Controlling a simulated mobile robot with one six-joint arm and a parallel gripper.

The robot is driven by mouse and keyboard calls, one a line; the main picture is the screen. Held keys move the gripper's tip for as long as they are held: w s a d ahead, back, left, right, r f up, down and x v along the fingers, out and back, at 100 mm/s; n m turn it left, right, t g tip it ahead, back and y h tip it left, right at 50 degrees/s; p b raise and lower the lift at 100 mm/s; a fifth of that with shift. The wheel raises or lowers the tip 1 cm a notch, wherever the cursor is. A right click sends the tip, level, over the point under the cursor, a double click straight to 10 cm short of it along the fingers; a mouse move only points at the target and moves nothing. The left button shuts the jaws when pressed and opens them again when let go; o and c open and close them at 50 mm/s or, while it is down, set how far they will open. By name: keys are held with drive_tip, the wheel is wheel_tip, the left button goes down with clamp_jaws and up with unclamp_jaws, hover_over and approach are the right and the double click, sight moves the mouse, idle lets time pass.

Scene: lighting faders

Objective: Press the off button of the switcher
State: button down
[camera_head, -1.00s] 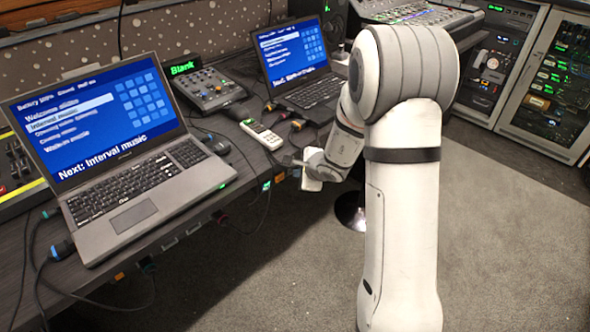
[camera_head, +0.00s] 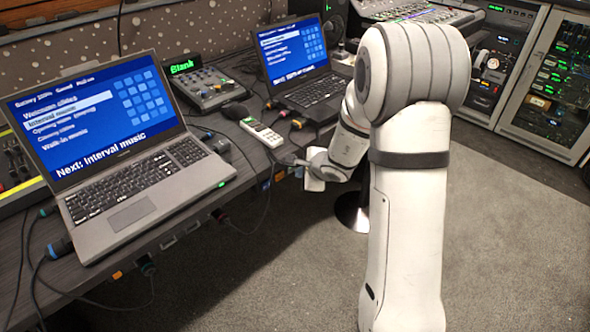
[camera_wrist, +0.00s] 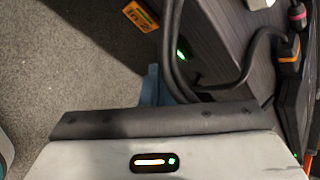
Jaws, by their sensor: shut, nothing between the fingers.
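A dark desktop box with small knobs and buttons (camera_head: 210,88), which looks like the switcher, stands between the two laptops in the head view. A green "Blank" display (camera_head: 184,65) sits at its back. I cannot make out which button is off. A small pale handset with a green screen (camera_head: 262,132) lies nearer the desk edge. My gripper (camera_head: 288,161) is shut and empty, low at the desk's front edge, in front of and to the right of the box, apart from it. In the wrist view its housing fills the bottom, and the switcher does not show.
An open laptop (camera_head: 120,196) stands at left and another (camera_head: 311,97) at the back. Cables hang over the desk edge. The wrist view shows black cables (camera_wrist: 178,60) and an orange tag (camera_wrist: 139,16) close by. The carpet (camera_head: 235,285) in front is clear.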

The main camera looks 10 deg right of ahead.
drive_tip(key=shift+s, duration=0.1)
drive_tip(key=s+d, duration=0.1)
drive_tip(key=s, duration=0.1)
drive_tip(key=s+d+b, duration=0.1)
drive_tip(key=s+d, duration=0.1)
drive_tip(key=shift+b, duration=0.3)
idle(1.0)
drive_tip(key=s+a+r+n+g+y+p, duration=0.1)
drive_tip(key=s+a+r+n+p, duration=0.25)
drive_tip(key=r, duration=0.35)
drive_tip(key=s+a+r+n+g+y+p, duration=0.1)
drive_tip(key=s+a+r+n+p, duration=0.1)
drive_tip(key=s+r+n+p, duration=0.4)
drive_tip(key=s+a+r+n+g+y+p, duration=0.1)
drive_tip(key=s+a+r+n+p, duration=0.15)
drive_tip(key=r, duration=0.55)
drive_tip(key=s+d+r+n+g+h+p, duration=0.1)
drive_tip(key=s+d+r+n+h+p, duration=0.2)
drive_tip(key=s+r, duration=0.3)
drive_tip(key=s+d+r+n+g+h+p, duration=0.1)
drive_tip(key=s+d+r+n+h+p, duration=0.2)
drive_tip(key=s+d+r+p, duration=0.2)
drive_tip(key=s+r, duration=0.1)
drive_tip(key=s, duration=0.2)
drive_tip(key=shift+s+n+g+h, duration=0.2)
drive_tip(key=shift+n+g+h, duration=0.1)
drive_tip(key=shift+n, duration=0.1)
